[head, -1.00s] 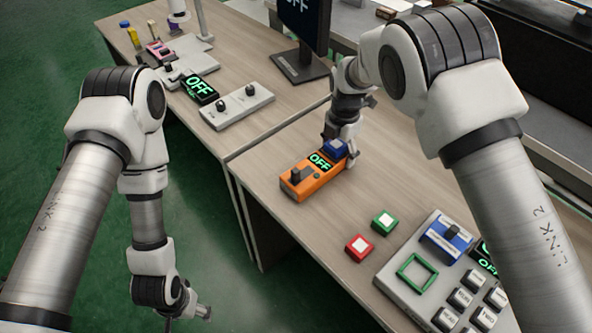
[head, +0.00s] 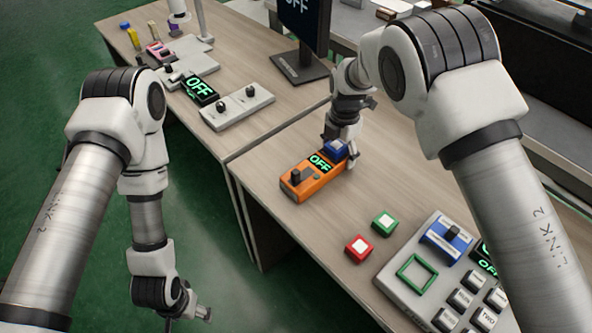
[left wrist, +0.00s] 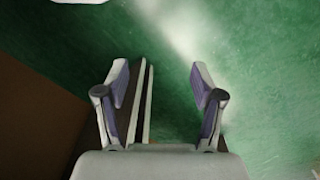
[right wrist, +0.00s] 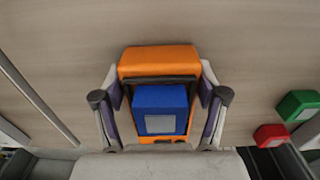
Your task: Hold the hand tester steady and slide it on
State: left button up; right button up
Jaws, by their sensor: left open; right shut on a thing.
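The hand tester (head: 308,180) is an orange box on the near table, with a dark slide knob at its left end, a green OFF display and a blue block with a pale top at its right end. In the right wrist view the orange body (right wrist: 158,62) and the blue block (right wrist: 160,108) lie between the fingers. My right gripper (head: 341,150) is shut on the tester at its blue end, one finger on each side. My left gripper (left wrist: 158,90) is open and empty over the green floor, low at the left of the tables.
A red button block (head: 358,248) and a green one (head: 384,222) stand nearer on the table. A grey panel (head: 405,290) with keys and a blue slider is at the right. A monitor (head: 300,65) and a grey switch box (head: 237,107) are behind.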

pick_arm(q)
jog(key=shift+w, duration=0.1)
jog(key=c, duration=0.5)
jog(key=shift+m+t+h, duration=0.7)
jog(key=shift+m+t, duration=0.1)
jog(key=shift+m, duration=0.1)
jog(key=w, duration=0.1)
jog(key=w+d, duration=0.1)
jog(key=w, duration=0.2)
jog(key=shift+w+d+f, duration=0.15)
jog(key=shift+d+f, duration=0.05)
jog(key=shift+f, duration=0.15)
grip_shut()
jog(key=w+d+r+m+t+h, duration=0.2)
jog(key=w+m+h, duration=0.15)
jog(key=w, duration=0.25)
jog(key=w+d+r+m+t+h, duration=0.1)
jog(key=w+d+r+m+h, duration=0.1)
jog(key=w+m, duration=0.35)
jog(key=w+d+r+m+t+h, duration=0.1)
jog(key=w+r+m+t+h, duration=0.15)
jog(key=w, duration=0.45)
notch_tip(320, 180, up, 14)
jog(key=m+g+h, duration=0.7)
jog(key=m+h, duration=0.1)
jog(key=m, duration=1.5)
jog(key=shift+s+a+r+h, duration=0.15)
jog(key=shift+s+r+h, duration=0.15)
jog(key=shift+s, duration=0.1)
